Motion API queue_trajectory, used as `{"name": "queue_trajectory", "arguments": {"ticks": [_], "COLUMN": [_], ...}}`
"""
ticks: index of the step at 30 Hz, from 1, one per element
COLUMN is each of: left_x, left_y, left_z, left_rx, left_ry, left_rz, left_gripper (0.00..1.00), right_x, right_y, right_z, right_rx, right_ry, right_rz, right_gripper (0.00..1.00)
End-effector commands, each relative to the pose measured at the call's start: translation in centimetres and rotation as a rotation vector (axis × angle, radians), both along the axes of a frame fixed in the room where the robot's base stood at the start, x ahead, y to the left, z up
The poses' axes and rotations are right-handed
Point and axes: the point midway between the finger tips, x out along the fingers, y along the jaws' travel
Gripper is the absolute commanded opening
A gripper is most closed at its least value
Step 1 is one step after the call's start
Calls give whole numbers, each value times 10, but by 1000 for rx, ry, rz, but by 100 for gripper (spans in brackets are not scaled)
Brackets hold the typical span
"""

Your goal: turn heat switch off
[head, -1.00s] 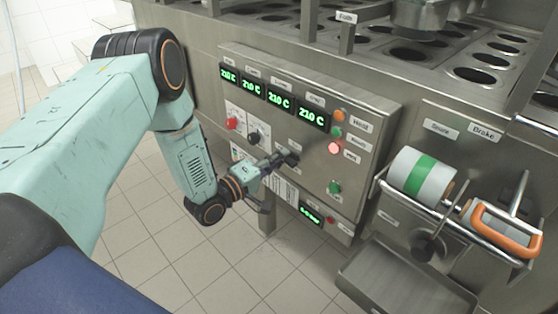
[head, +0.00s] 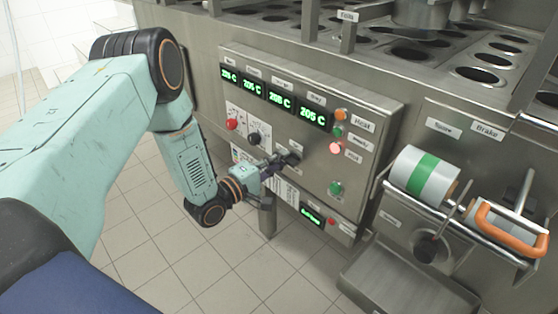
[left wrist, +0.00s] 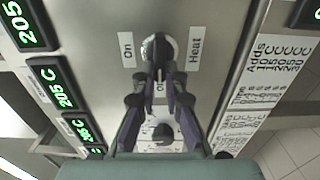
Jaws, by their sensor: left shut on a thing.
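A further label below the knob, likely "Off", is partly hidden by the fingers. My left gripper (left wrist: 160,70) is shut on the knob. In the head view my left gripper (head: 287,160) reaches the panel below the displays and hides the switch. The knob's exact pointing direction is hard to tell. My right gripper is not in view.
Green temperature displays (head: 281,99) run along the panel top; the clearest reads 205 C. A red lamp (head: 335,148) is lit. A red button (head: 232,124) and a black knob (head: 254,139) sit to the left. A tape roll (head: 409,169) and an orange handle (head: 508,229) project at right.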

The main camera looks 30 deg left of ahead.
Motion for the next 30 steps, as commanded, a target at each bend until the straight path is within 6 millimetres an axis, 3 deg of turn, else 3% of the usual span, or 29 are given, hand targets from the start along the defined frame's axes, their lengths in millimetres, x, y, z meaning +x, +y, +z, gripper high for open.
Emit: {"name": "queue_trajectory", "arguments": {"ticks": [1, 2, 9, 20, 30], "left_x": [-1, -1, -1, -4, -56], "left_y": [-1, -1, -1, 2, 22], "left_z": [-1, -1, -1, 0, 0], "left_rx": [-1, -1, 0, -1, -2], "left_ry": [5, 5, 2, 1, 2], "left_rz": [-3, -3, -2, 1, 5], "left_gripper": [0, 14, 34, 34, 34], "right_x": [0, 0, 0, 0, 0], "right_y": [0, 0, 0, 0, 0], "right_z": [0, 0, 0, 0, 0], "right_rx": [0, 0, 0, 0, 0], "right_ry": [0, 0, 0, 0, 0], "right_rz": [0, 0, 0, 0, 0], "right_gripper": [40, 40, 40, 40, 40]}}
